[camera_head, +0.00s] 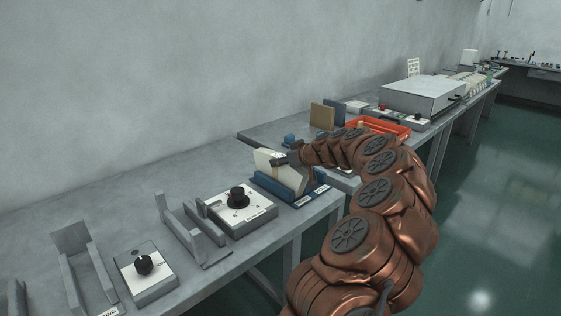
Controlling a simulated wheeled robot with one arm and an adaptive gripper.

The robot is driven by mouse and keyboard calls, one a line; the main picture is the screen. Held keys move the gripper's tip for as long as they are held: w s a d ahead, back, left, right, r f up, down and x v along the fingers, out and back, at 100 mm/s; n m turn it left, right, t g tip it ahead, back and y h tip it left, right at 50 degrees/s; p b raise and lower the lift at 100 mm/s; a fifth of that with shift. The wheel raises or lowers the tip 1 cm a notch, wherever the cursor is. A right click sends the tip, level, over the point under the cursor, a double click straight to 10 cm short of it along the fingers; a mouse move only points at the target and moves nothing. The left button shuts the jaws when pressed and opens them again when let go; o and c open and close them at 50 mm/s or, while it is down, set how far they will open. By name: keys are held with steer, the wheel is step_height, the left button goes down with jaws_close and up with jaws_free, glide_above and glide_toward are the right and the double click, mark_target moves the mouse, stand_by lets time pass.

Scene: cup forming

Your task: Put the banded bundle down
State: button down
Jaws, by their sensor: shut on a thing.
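The banded bundle (267,158) is a cream-white, block-like thing in the middle of the view, and it looks tilted. My gripper (282,160) is shut on it from the right side. The bundle is at a blue holder (264,184) with low walls near the table's front edge, its lower part behind or within the holder. I cannot tell whether it touches the holder's floor. The band is too small to make out, and my fingers are partly hidden.
Left of the holder stand a dial box (240,211), a grey bracket (187,232) and a smaller dial box (146,272). An orange tray (378,128) and a large grey-white box (424,94) stand farther back. My arm covers part of the table's right side.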

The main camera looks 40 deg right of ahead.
steer(key=shift+f, duration=0.1)
steer(key=c, duration=0.7)
jaws_free()
step_height(320, 180, up, 6)
steer(key=b, duration=0.1)
glide_above(305, 173)
stand_by(0.4)
